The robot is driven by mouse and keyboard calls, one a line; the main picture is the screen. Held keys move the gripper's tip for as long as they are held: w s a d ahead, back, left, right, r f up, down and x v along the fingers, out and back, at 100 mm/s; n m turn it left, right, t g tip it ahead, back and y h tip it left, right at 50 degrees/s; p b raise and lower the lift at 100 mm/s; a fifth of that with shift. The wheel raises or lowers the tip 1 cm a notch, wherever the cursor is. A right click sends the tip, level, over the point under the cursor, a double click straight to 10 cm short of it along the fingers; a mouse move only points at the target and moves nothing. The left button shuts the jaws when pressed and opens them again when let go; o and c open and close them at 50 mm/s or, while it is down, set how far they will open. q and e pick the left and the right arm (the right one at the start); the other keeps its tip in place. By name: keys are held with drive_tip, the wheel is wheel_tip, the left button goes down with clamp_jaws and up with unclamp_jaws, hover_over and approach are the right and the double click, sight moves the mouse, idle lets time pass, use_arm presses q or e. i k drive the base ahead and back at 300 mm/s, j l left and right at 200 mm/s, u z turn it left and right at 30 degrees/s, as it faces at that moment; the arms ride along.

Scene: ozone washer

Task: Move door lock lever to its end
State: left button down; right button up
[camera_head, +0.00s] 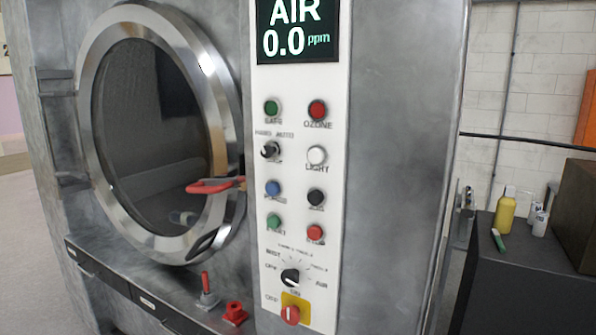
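A lever with a red grip (209,186) is at the right edge of the round door (229,100), beside the control panel. It lies roughly level, and its grip points left across the dark door glass (140,130). I take it to be the door lock lever. The round door, with its wide metal rim, sits flush with the washer front and looks shut. Neither of my grippers is in view, and nothing is touching the lever.
A white control panel (300,180) with buttons, knobs and an "AIR 0.0 ppm" display (297,30) stands right of the door. A ledge (165,285) below carries a small upright red-tipped lever (206,290) and a red fitting (235,313). Bottles (506,212) stand on a dark cabinet at right.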

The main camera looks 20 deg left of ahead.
sight(204, 185)
drive_tip(key=u, duration=1.3)
